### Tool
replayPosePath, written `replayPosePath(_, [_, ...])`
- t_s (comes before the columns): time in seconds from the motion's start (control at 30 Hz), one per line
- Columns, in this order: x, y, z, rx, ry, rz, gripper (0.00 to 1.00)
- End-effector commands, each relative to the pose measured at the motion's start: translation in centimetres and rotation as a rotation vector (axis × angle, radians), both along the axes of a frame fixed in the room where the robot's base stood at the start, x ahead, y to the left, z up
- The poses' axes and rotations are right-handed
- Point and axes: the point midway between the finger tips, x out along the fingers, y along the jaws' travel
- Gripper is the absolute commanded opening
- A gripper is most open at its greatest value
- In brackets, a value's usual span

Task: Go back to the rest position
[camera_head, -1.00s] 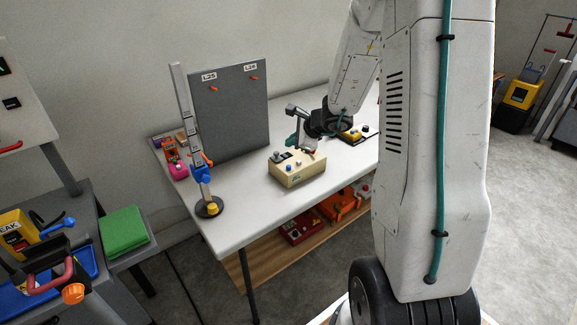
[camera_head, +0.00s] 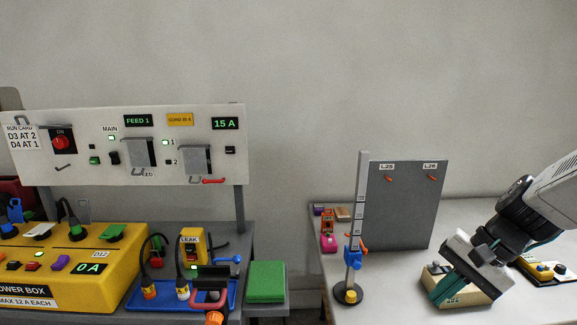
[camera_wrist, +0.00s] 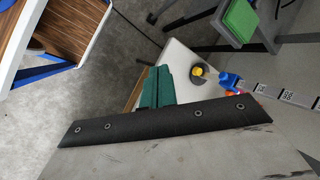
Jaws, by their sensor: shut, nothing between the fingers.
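My gripper (camera_head: 447,289) has teal fingers and shows at the right of the head view, in front of a beige box (camera_head: 470,296) on the white table. The fingers are together with nothing between them. They hide part of the box, and I cannot tell whether they touch it. In the wrist view the teal fingers (camera_wrist: 156,88) point past the table's corner, with the floor beyond. My arm comes in from the right edge of the head view.
A measuring stand (camera_head: 355,245) and a grey panel (camera_head: 408,205) stand on the white table (camera_head: 390,305). A yellow power box (camera_head: 75,265), a blue tray (camera_head: 215,297) and a green block (camera_head: 266,281) are to the left. A small black-based device (camera_head: 543,270) lies at the right.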

Motion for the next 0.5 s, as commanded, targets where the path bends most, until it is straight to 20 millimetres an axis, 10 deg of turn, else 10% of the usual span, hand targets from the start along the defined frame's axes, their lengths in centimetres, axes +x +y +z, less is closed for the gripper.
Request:
replayPosePath(0.23, [-9.5, 0.8, 3.8, -0.303, -0.011, 0.431, 0.0])
replayPosePath(0.5, [-14.1, 0.4, 6.8, -0.539, -0.128, 0.639, 0.0])
